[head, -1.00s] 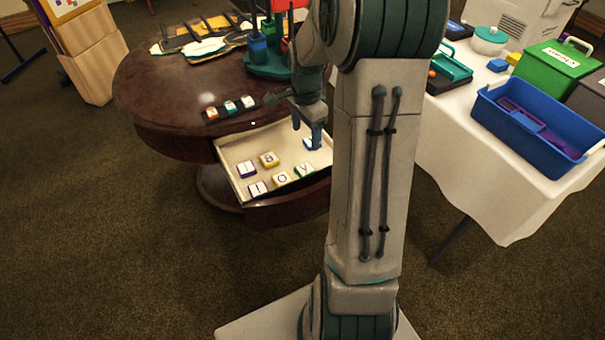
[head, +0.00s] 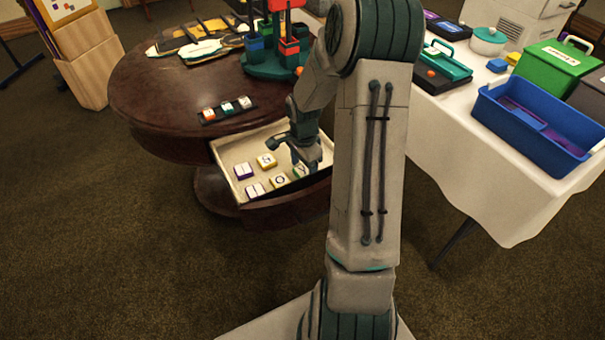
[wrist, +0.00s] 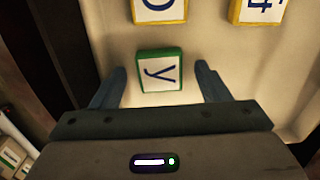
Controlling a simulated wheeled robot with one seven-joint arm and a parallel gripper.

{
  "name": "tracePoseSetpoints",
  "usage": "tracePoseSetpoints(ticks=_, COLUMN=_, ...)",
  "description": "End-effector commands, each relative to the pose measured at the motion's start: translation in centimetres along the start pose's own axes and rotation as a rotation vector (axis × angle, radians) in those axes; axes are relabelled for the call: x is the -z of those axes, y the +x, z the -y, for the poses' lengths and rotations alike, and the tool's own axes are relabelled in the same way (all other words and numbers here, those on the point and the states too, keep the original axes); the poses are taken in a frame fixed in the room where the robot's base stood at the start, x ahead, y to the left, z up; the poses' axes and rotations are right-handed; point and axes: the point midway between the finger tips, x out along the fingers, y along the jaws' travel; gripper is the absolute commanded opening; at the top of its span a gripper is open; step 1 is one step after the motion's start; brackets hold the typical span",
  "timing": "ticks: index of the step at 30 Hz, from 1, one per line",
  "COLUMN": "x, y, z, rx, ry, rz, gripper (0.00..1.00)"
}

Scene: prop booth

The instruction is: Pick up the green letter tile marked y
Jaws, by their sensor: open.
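The green letter tile marked y (wrist: 159,71) lies in the open drawer, between the two spread fingers of my gripper (wrist: 161,82) in the wrist view. A gap shows on each side of it, so the fingers do not touch it. In the head view the green tile (head: 300,171) is partly hidden by my gripper (head: 298,166), which is low over the drawer's front right part. My gripper is open and empty.
The drawer (head: 228,157) also holds yellow tiles (head: 266,160) and purple tiles (head: 243,171). Its front wall is close to my gripper. A dark rack with several tiles (head: 227,110) stands on the round table (head: 150,110). A white-clothed table (head: 455,150) stands at right.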

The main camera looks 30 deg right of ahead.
Motion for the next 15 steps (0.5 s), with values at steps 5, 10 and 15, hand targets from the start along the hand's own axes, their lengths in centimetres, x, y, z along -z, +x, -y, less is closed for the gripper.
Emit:
tracePoseSetpoints(ticks=5, x=0.01, y=0.12, z=0.02, rx=0.001, ry=0.000, rz=-0.001, gripper=0.69)
tracePoseSetpoints(ticks=10, x=0.02, y=0.11, z=0.01, rx=0.001, ry=0.000, rz=-0.001, gripper=0.39)
tracePoseSetpoints(ticks=15, x=0.03, y=0.10, z=0.01, rx=0.001, ry=0.000, rz=-0.001, gripper=0.21)
